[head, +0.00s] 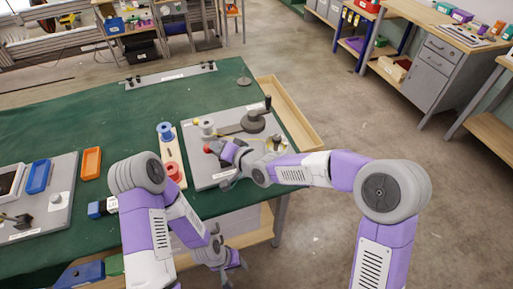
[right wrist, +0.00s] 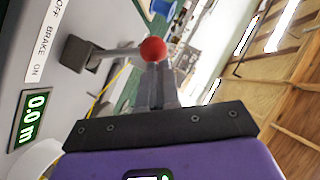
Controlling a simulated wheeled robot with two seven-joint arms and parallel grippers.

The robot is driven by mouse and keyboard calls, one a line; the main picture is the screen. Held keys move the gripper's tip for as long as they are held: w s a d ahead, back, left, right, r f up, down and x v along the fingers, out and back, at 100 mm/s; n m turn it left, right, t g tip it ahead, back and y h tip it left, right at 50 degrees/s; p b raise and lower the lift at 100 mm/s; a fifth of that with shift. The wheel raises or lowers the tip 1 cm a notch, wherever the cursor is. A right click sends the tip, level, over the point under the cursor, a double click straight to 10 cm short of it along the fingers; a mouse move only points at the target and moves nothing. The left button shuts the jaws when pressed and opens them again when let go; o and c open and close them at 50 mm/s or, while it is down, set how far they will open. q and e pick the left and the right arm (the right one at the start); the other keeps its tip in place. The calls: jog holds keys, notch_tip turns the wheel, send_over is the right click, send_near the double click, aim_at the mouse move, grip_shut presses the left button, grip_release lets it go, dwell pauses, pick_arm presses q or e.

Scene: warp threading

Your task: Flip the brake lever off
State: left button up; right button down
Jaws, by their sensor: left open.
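The brake lever's red ball knob (head: 207,149) stands at the left part of the grey winding board (head: 203,178) in the head view. In the right wrist view the red knob (right wrist: 153,49) tops a grey lever (right wrist: 118,51) rising from a dark base, beside a label reading OFF, BRAKE, ON. My right gripper (right wrist: 157,75) has its fingers together, tips just by the knob; I cannot tell whether they touch it. In the head view my right gripper (head: 226,165) is just right of the knob. My left gripper (head: 234,268) is open and empty, low in front of the table.
A digital display (right wrist: 35,115) reads 0.0 m. A dark crank (head: 254,120) stands on the board's far right. Blue (head: 165,131) and red (head: 175,171) spools sit left of the board. An orange tray (head: 91,162) lies further left. The green table's (head: 110,110) far middle is clear.

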jog(key=shift+s+a, duration=0.15)
jog(key=s+d+r+p, duration=0.5)
jog(key=d+r, duration=0.1)
jog(key=d, duration=0.4)
jog(key=shift+d+r, duration=0.15)
jog(key=shift+d, duration=0.1)
dwell(0.6)
